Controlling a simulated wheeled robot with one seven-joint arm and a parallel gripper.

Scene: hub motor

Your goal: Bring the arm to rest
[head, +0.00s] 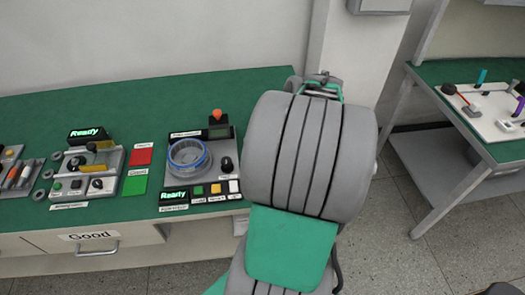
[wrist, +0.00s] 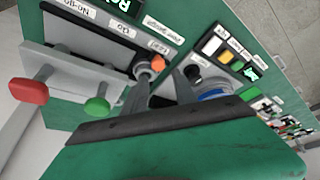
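My gripper (wrist: 163,82) shows in the wrist view as two dark fingers standing apart, with nothing seen between them but the bench devices beyond. It is open and looks empty. In the head view my own grey arm fills the middle and hides the gripper. The arm stands in front of the right end of the green bench (head: 225,83). How far the fingers are from the devices I cannot tell.
In the head view, a "Ready" device (head: 90,165) and red (head: 141,157) and green (head: 134,185) pads lie on the left. A second table (head: 448,72) stands at the right, with floor between. In the wrist view, red (wrist: 28,91) and green (wrist: 97,107) knobs are near the gripper.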

